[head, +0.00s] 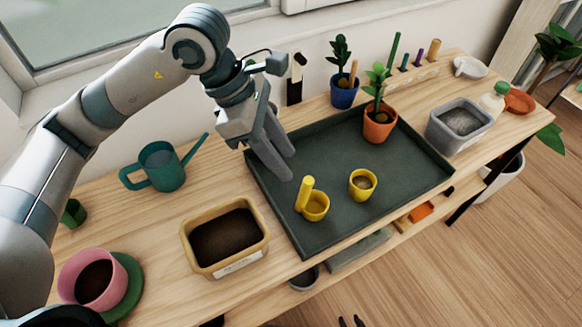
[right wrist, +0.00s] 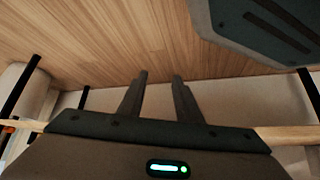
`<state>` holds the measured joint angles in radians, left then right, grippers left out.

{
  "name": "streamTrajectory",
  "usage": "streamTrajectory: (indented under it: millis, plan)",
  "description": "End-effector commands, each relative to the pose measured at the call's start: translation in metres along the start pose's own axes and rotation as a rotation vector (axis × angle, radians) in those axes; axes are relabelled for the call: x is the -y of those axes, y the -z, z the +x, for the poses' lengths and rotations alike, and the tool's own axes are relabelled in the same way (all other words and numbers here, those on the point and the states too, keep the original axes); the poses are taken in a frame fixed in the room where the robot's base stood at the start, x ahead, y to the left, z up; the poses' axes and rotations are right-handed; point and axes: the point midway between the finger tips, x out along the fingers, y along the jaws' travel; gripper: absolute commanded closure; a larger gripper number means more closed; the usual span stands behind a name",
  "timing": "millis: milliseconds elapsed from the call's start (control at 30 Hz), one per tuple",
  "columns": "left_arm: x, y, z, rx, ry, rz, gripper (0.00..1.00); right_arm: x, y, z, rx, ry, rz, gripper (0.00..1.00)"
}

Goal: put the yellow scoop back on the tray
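The yellow scoop (head: 316,206), a small round cup with an upright handle, sits on the dark green tray (head: 415,180) near its front left part in the head view. My left gripper (head: 289,166) is over the tray's left part, just behind and left of the scoop, apart from it. Its two fingers point down with a gap between them, and nothing shows between them. My right gripper (right wrist: 157,85) is open and empty in the right wrist view, with wooden floor beyond it. The scoop is not in the right wrist view.
A yellow cup (head: 362,186) stands on the tray right of the scoop. A potted plant (head: 380,125) is at its back. A soil box (head: 225,238) and teal watering can (head: 163,168) stand left of the tray. A grey tub (head: 459,125) stands right of it.

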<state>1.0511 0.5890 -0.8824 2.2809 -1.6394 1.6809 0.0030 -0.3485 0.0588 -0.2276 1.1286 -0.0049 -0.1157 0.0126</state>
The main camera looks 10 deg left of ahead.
Motion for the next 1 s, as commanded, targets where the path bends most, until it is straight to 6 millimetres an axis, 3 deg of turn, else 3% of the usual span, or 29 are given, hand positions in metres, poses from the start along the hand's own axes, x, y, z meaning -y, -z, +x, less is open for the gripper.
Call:
streamTrajectory:
  millis: [267,1000]
  plan:
    - [0.0,0.0,-0.008,0.0,0.001,0.0,0.65,-0.003,-0.016,-0.005,0.032,-0.005,0.002,0.69]
    - [0.0,0.0,-0.008,0.0,0.0,0.0,0.65,-0.006,-0.001,0.001,0.011,-0.006,-0.002,0.69]
